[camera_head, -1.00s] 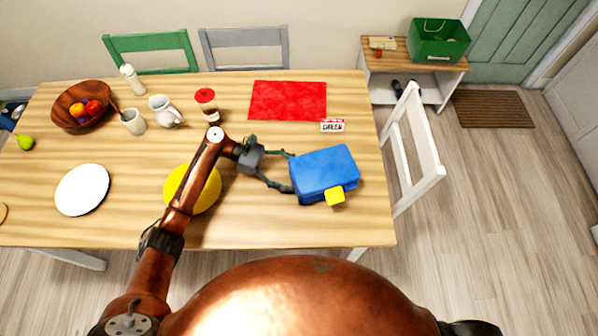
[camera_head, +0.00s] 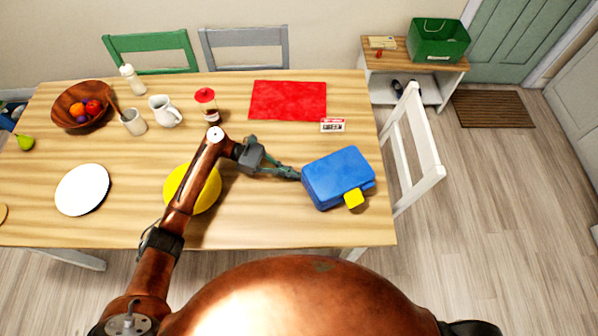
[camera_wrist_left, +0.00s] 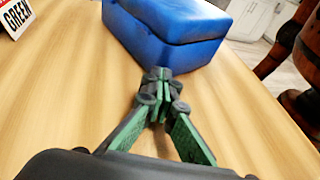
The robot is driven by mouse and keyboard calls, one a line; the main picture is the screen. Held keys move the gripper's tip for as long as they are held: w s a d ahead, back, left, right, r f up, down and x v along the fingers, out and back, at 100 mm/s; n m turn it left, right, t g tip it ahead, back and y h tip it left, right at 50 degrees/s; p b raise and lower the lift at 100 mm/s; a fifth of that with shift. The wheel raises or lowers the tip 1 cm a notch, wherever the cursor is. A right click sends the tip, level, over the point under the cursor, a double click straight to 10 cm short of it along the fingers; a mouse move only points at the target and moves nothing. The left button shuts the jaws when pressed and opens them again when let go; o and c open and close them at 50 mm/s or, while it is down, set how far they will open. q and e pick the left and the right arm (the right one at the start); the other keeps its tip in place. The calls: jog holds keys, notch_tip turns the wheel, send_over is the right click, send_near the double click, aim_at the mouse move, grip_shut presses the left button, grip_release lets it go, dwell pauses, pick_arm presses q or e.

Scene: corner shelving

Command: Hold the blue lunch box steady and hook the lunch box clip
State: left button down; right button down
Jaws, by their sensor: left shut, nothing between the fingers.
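The blue lunch box (camera_head: 336,176) stands on the table near its right front part. Its yellow clip (camera_head: 354,198) sticks out from the front side, towards me. My left gripper (camera_head: 297,175) is shut and empty, with its fingertips at the left side of the box. The clip does not show in that view. My right gripper is not in view.
A red mat (camera_head: 288,100) and a small sign (camera_head: 332,125) lie behind the box. A yellow plate (camera_head: 206,192) is partly under my left arm. A white chair (camera_head: 412,150) stands at the table's right edge. The tabletop in front of my left gripper is clear.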

pick_arm(q)
jog(key=c, duration=2.7)
grip_release()
jog(key=shift+c, duration=0.2)
jog(key=o, duration=1.6)
